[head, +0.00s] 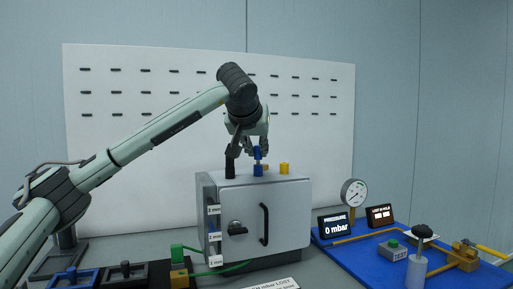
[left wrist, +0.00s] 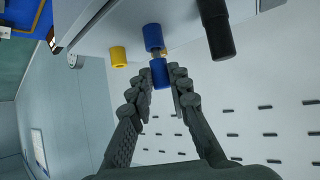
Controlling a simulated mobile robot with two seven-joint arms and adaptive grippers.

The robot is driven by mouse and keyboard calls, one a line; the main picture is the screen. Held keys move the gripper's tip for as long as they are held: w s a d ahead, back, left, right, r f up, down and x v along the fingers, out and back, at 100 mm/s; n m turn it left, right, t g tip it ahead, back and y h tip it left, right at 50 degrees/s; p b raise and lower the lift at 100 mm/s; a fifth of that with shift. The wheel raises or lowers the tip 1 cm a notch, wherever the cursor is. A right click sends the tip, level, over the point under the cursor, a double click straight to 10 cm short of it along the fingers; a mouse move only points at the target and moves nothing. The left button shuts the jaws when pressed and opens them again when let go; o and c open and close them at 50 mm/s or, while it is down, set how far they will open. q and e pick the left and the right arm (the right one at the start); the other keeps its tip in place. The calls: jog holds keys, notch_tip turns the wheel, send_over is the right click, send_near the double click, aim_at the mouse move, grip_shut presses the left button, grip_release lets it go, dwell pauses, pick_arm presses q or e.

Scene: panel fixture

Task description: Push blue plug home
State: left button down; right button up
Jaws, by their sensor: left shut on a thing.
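The blue plug (head: 257,153) is upright between the fingers of my left gripper (head: 248,152), above the grey box. It also shows in the left wrist view (left wrist: 160,78), with my left gripper (left wrist: 161,74) shut on it. A blue socket (head: 258,171) stands on the box top directly below the plug, and it also shows in the left wrist view (left wrist: 153,37). A short metallic length (left wrist: 156,53) shows between plug and socket. Whether its tip is inside the socket is unclear. My right gripper is not in view.
A black cylinder (head: 230,168) and a yellow one (head: 284,168) flank the socket on the grey box (head: 290,205). A slotted white panel (head: 150,75) stands behind. A blue mat (head: 345,255) at right holds a gauge (head: 354,192) and displays.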

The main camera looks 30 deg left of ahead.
pick_arm(q)
jog(key=shift+f+b, duration=0.3)
jog(key=shift+f, duration=0.4)
jog(key=c, duration=1.3)
grip_release()
jog(key=shift+c, duration=0.2)
jog(key=v, duration=1.2)
jog(key=shift+f, duration=0.1)
